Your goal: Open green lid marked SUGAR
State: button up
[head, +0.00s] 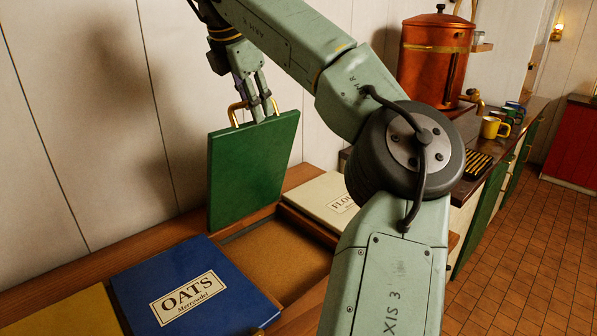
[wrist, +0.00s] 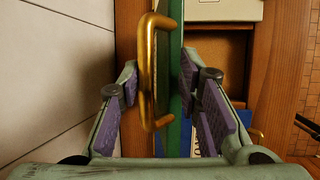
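The green lid (head: 253,165) stands upright on its back edge in the head view, with an open compartment (head: 275,262) in front of it. No SUGAR marking shows on the side I see. Its brass handle (head: 236,113) is at the top; in the wrist view the handle (wrist: 149,75) runs down the middle beside the green lid edge (wrist: 174,90). My gripper (head: 262,113) is at the handle. In the wrist view my gripper (wrist: 160,85) has its purple-padded fingers apart, one either side of the handle and lid, with gaps visible.
A blue OATS lid (head: 190,265) and a yellow lid (head: 65,312) lie shut at left. A cream lid (head: 325,196), its label partly hidden, lies beyond. The pale wall (head: 90,130) is close behind. A copper urn (head: 433,65) and mugs (head: 490,127) stand on the far counter.

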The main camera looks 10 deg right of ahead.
jog(key=s+d, duration=0.1)
jog(key=s+d+f, duration=0.1)
jog(key=s, duration=0.1)
jog(key=s+d+f, duration=0.1)
jog(key=s, duration=0.1)
jog(key=shift+d+f, duration=0.15)
jog(key=shift+d, duration=0.2)
jog(key=s+d+f+b, duration=0.3)
jog(key=s+d+f, duration=0.2)
jog(key=s+f, duration=0.1)
jog(key=shift+s+f, duration=0.25)
jog(key=shift+s, duration=0.4)
jog(key=shift+d+r, duration=0.1)
jog(key=a+r+p, duration=0.3)
jog(key=a+r, duration=0.3)
jog(key=r, duration=0.4)
jog(key=shift+w+a+r, duration=0.15)
jog(key=shift+w+a, duration=0.05)
jog(key=shift+w, duration=0.2)
